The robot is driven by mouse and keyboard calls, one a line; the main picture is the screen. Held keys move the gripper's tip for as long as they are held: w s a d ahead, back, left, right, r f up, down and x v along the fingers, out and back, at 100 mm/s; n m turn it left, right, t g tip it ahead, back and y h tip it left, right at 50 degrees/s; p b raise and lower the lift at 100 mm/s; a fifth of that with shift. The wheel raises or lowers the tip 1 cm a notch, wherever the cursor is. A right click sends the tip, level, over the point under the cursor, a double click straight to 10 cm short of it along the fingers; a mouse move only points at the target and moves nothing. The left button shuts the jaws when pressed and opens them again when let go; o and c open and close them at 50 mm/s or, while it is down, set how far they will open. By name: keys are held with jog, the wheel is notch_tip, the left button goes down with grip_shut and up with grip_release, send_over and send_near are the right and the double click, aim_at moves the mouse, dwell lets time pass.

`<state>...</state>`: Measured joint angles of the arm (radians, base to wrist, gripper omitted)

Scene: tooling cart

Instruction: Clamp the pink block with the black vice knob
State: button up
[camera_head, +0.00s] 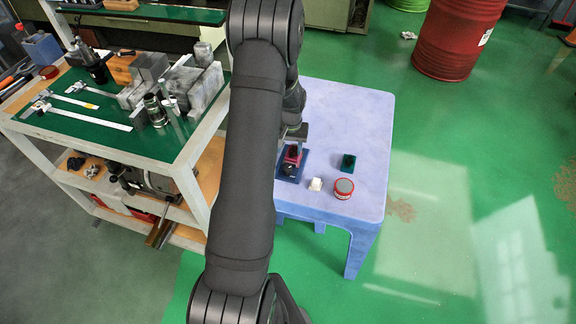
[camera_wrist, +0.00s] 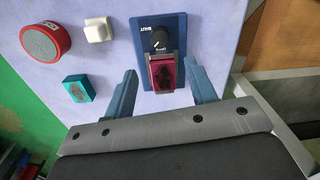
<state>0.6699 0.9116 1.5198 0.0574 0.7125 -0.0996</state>
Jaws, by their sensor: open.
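The blue vice (camera_wrist: 176,23) sits on the pale blue table, and its dark base also shows in the head view (camera_head: 283,174). Its black knob (camera_wrist: 158,40) has a white pointer mark. The pink block (camera_wrist: 166,86), with a dark patch on top, sits at the vice just on my side of the knob; I cannot tell how tightly it is held. In the head view the pink block (camera_head: 292,154) shows beside my arm. My gripper (camera_wrist: 162,72) is open and empty, one finger on each side of the block in the wrist view, with visible gaps.
A red round tin (camera_head: 343,188), a white block (camera_head: 316,184) and a teal block (camera_head: 348,162) stand on the table (camera_head: 352,113) right of the vice. A cart (camera_head: 60,140) with metal tools stands close at left. The table's far right area is clear.

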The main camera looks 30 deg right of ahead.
aim_at(288, 168)
notch_tip(288, 168, down, 10)
jog(key=shift+w+a+f, duration=0.15)
dwell(0.4)
jog(key=c, duration=1)
